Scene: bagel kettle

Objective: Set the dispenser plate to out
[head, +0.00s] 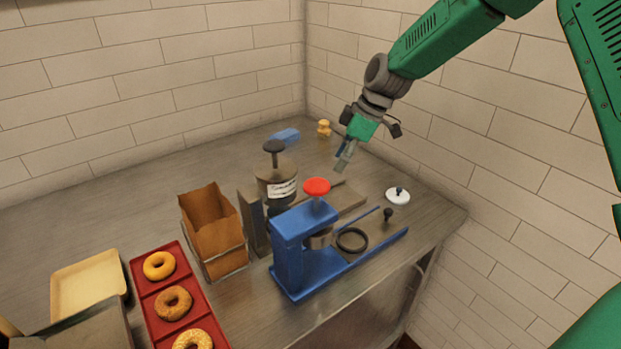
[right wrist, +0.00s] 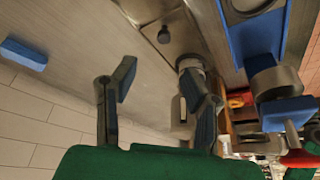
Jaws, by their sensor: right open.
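A grey dispenser (head: 277,186) with a white label and a black knob on top stands at the back of the steel counter. A flat grey-brown plate (head: 345,197) lies at its right side. I cannot tell for sure whether this is the dispenser plate. My right gripper (head: 343,163) hangs above and behind that plate, apart from it, with nothing held. In the right wrist view its two fingers (right wrist: 163,98) are spread apart, with a dark knob (right wrist: 163,35) on a metal surface beyond them. My left gripper is in neither view.
A blue press (head: 292,255) with a red knob stands in front of the dispenser. A paper bag (head: 212,230) and a red tray (head: 141,266) of bagels are to the left. A white lid (head: 397,196) lies at right. A blue block (head: 286,136) lies at the back.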

